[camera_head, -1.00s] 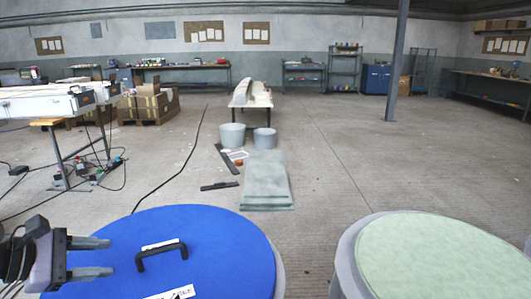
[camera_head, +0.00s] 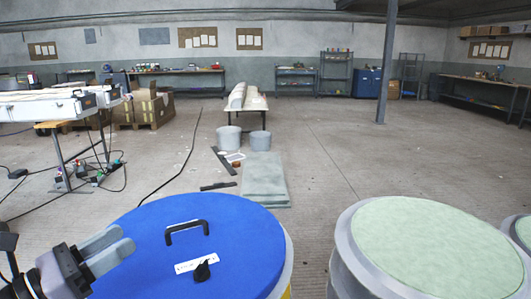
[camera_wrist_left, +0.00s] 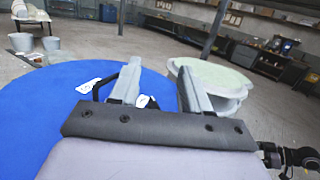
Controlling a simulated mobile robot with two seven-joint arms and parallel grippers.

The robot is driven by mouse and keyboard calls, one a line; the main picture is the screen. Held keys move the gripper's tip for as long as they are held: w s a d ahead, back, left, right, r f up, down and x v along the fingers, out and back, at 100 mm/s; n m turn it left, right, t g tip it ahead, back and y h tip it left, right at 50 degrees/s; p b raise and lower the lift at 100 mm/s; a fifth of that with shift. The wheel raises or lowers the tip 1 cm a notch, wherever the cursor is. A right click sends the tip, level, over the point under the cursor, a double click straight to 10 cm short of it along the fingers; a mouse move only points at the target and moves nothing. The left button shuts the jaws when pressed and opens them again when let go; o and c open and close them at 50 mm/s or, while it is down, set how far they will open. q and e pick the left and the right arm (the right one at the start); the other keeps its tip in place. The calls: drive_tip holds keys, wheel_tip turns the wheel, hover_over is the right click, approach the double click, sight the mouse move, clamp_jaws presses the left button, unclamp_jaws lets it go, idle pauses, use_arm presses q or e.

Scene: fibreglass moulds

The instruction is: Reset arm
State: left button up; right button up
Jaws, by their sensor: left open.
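My left gripper (camera_head: 112,250) is at the lower left of the head view, beside and over the left edge of a round blue lid (camera_head: 225,235). Its two grey fingers are apart with nothing between them; they also show in the left wrist view (camera_wrist_left: 158,88). The lid carries a black handle (camera_head: 187,230), a white label (camera_head: 196,262) and a small black mark or object (camera_head: 202,271). The gripper is apart from the handle. My right gripper is not in view.
A drum with a pale green top (camera_head: 435,245) stands to the right, with another at the right edge. Grey slabs (camera_head: 264,182) and two buckets (camera_head: 229,138) are on the floor ahead. Cables lie on the floor at left. The middle right floor is clear.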

use_arm(q)
drive_tip(key=s+a+f+n+y, duration=0.3)
drive_tip(key=f+n+y, duration=0.45)
drive_tip(key=n, duration=0.95)
drive_tip(key=s+a+f+n+y, duration=0.2)
drive_tip(key=a+f+n+y, duration=0.2)
drive_tip(key=n+y, duration=0.9)
drive_tip(key=s+d+f+n+g+h, duration=0.45)
drive_tip(key=s+f+n+g, duration=0.2)
drive_tip(key=s, duration=0.25)
drive_tip(key=s+d+f+n+g+h, duration=0.3)
drive_tip(key=s+d+f+n+g, duration=0.2)
drive_tip(key=s+f, duration=0.35)
drive_tip(key=w+d+r+t+h+p, duration=0.1)
drive_tip(key=w+d+t+h+p, duration=0.1)
drive_tip(key=w+d+t+p, duration=0.2)
drive_tip(key=w+t+p, duration=0.1)
drive_tip(key=t+p, duration=0.2)
drive_tip(key=p, duration=0.3)
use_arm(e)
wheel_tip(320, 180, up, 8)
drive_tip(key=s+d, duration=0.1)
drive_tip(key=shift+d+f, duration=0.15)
